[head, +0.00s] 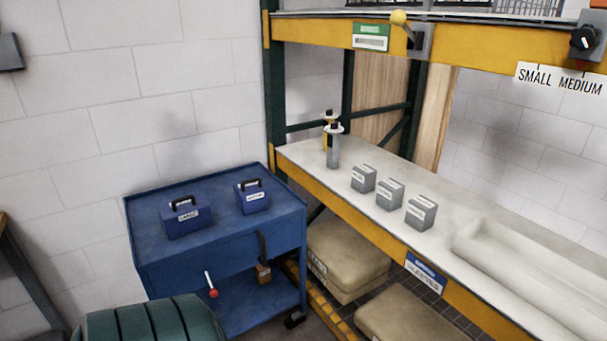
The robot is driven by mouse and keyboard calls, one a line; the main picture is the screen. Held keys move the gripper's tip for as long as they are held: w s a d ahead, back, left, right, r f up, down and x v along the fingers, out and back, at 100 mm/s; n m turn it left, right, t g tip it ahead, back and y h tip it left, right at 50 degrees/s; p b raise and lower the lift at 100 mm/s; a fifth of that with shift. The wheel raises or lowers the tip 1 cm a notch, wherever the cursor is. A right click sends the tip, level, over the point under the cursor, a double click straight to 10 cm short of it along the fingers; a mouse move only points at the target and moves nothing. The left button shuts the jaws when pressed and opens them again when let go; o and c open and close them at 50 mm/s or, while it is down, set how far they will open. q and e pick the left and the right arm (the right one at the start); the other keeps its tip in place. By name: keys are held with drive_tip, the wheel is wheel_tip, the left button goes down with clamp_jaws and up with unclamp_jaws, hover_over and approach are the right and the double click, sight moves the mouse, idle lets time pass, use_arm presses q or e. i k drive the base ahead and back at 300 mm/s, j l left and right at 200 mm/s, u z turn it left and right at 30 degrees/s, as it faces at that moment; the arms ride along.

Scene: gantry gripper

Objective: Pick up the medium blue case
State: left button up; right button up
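Two blue cases with dark top handles stand upright and apart on top of a blue cart. The left case (184,218) is bigger, and its white label seems to read LARGE. The right case (254,198) is a little smaller and stands near the cart's back right corner. Its white label is too blurred to read surely, though it may say MEDIUM. Nothing touches either case. Neither of my grippers shows in this view.
The blue cart (155,262) has free top space around the cases. A shelf bench (300,152) on the right bears several small grey blocks (390,195) and a grey cylinder (333,150). A green ribbed object (150,325) is at the bottom left. A SMALL MEDIUM sign (560,79) hangs upper right.

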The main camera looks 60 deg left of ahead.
sight(252, 195)
drive_tip(key=u, duration=2.1)
drive_tip(key=i, duration=0.1)
